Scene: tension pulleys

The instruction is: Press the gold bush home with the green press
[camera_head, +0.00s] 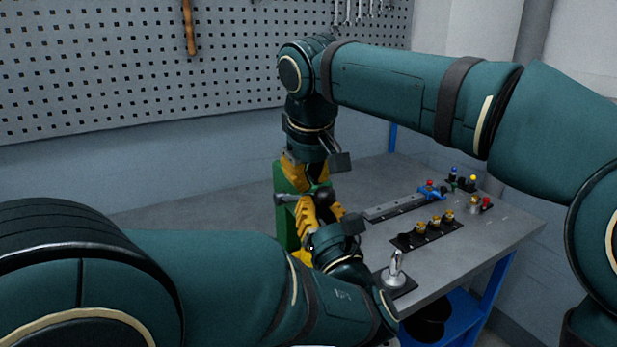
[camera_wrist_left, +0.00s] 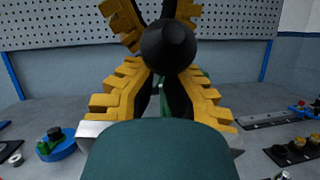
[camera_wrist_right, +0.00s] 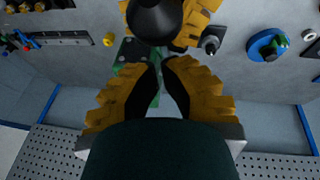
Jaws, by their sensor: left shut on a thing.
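The green press (camera_head: 287,220) stands at the back left of the bench, largely hidden behind my grippers. Its dark lever (camera_head: 283,198) has a round black end (camera_wrist_left: 168,47) that fills the upper middle of the left wrist view. My left gripper (camera_head: 318,213) is shut on the lever, as far as the views show. My right gripper (camera_head: 302,172) points down just above it at the press; the gap between its fingertips (camera_wrist_right: 160,63) is hard to judge. A small yellow-gold ring (camera_wrist_right: 108,40) lies on the bench in the right wrist view; I cannot tell if it is the gold bush.
A black tray (camera_head: 404,242) with several gold-topped parts lies right of the press. A grey rail (camera_head: 385,209) lies behind it. A silver upright part (camera_head: 395,268) stands at the front. A blue round fixture (camera_wrist_right: 264,46) shows in the right wrist view. A pegboard (camera_head: 120,70) covers the wall.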

